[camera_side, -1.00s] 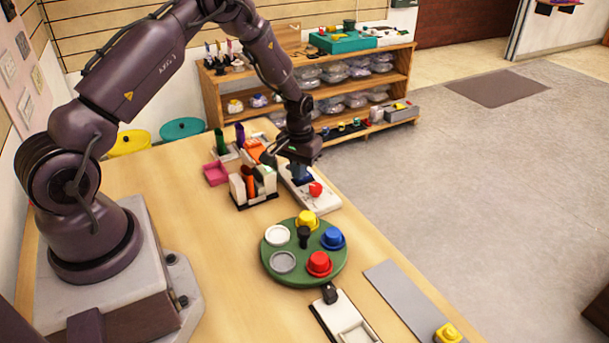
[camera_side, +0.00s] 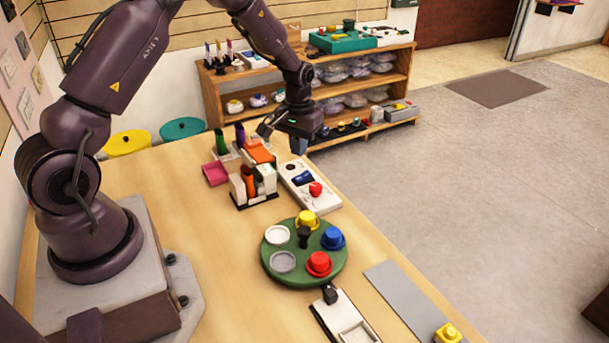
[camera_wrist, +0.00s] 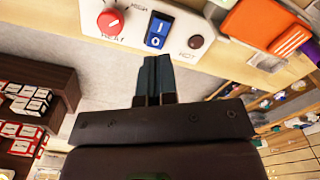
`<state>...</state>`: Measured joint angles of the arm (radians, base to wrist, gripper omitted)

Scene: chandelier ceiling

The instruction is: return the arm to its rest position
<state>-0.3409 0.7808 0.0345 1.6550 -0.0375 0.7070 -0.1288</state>
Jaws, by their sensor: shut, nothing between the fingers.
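My gripper (camera_side: 299,147) is raised in the air above the far end of the white control box (camera_side: 322,204), clear of it. Its two dark fingers (camera_wrist: 155,66) are together with nothing between them. The box has a red heat knob (camera_side: 316,189) and a blue rocker switch (camera_side: 303,177). In the wrist view the knob (camera_wrist: 110,21), the rocker marked I and O (camera_wrist: 158,31) and a dark round lamp labelled HOT (camera_wrist: 196,41) show just beyond the fingertips. My arm reaches from its base at the left, across the back of the table.
A green turntable (camera_side: 290,271) with coloured round pieces stands in the table's middle. An organizer with coloured items (camera_side: 253,189) and a pink tray (camera_side: 215,173) sit beside the box. A grey strip (camera_side: 400,300) lies at the front right. A wooden shelf (camera_side: 345,97) stands behind.

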